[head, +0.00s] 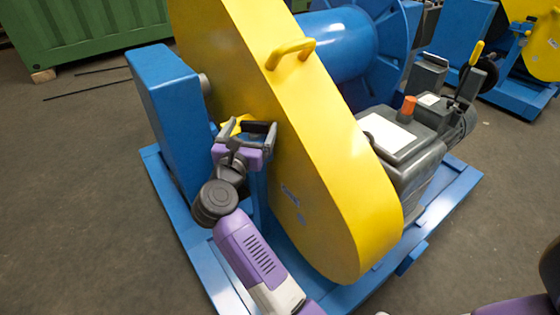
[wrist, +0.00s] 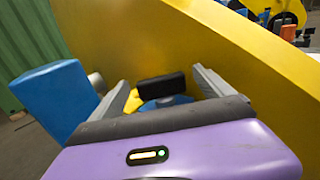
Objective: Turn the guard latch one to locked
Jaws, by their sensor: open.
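The yellow chain guard (head: 330,180) stands upright on the blue machine and fills much of the wrist view (wrist: 230,50). A small latch with a black grip (wrist: 160,87), a yellow piece (wrist: 132,100) and a round blue part (wrist: 165,102) sits by the guard's face. In the head view only a yellow bit of it (head: 232,124) shows behind my gripper. My gripper (head: 245,127) is open, its two grey fingers on either side of the latch in the wrist view (wrist: 160,78). I cannot tell whether they touch it. The latch's lower part is hidden by my gripper's body.
A blue post (head: 165,110) stands close left of my gripper. A yellow handle (head: 290,52) sticks out of the guard above. A grey motor unit (head: 405,150) is on the right, on the blue base frame (head: 455,190). The floor at left is mostly clear.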

